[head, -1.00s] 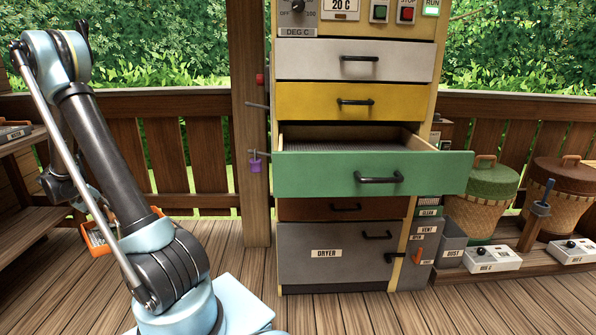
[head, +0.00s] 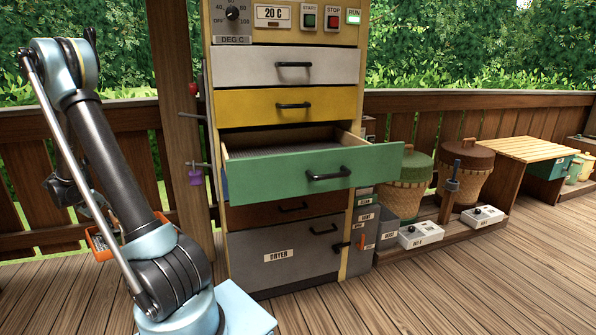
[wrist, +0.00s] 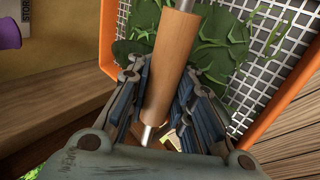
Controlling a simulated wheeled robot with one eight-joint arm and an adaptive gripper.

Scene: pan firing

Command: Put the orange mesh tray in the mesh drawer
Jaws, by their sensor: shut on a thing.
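My gripper (wrist: 160,78) is shut on the wooden handle (wrist: 170,62) of the orange mesh tray (wrist: 278,103). Green leaves (wrist: 229,52) lie on the tray's wire mesh. In the head view the tray (head: 101,246) shows only in part, low behind my arm, left of the cabinet; the gripper is hard to make out there. A green-fronted drawer (head: 290,178) stands pulled out of the cabinet, with a grey, mesh-like floor (head: 284,140) inside. The tray is outside it and apart from it.
The white drawer (head: 262,68), yellow drawer (head: 250,103), brown drawer (head: 262,211) and dryer door (head: 280,260) are shut. A wooden post (head: 180,110) stands left of the cabinet. Lidded baskets (head: 466,178) and switch boxes (head: 420,235) sit at right. The front deck is clear.

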